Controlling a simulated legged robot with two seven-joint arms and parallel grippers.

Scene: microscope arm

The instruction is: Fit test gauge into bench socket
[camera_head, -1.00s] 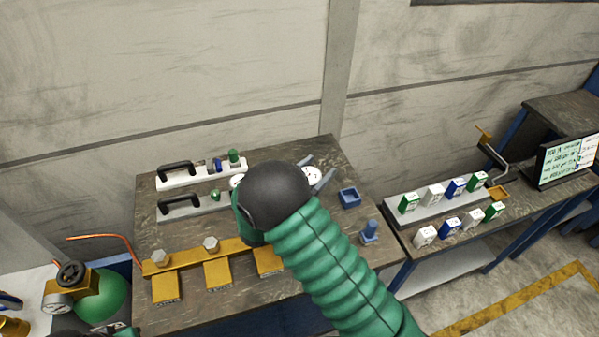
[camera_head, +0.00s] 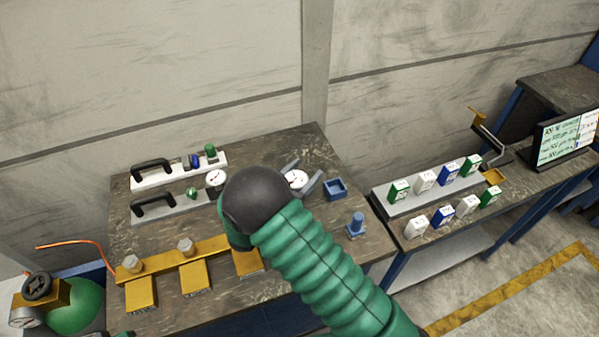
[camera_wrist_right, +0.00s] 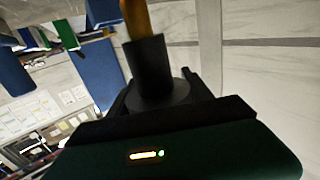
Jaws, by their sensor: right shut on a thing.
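The test gauge (camera_head: 296,180), with a round white dial, is above the bench near its back right. My right gripper (camera_head: 301,176) is shut on it, with grey fingers on both sides of the dial. In the right wrist view a dark cylinder (camera_wrist_right: 149,65) with a brass-coloured stem is in front of the gripper. A square blue block with a hollow top (camera_head: 335,188) stands just right of the gauge. I cannot tell for sure which part is the bench socket. My green right arm hides the bench's middle. My left gripper is out of view.
A yellow manifold with hex fittings (camera_head: 185,262) lies along the bench front. Two handled panels (camera_head: 178,172) stand at the back left, one with another gauge (camera_head: 216,178). A blue peg (camera_head: 356,224) is at the right edge.

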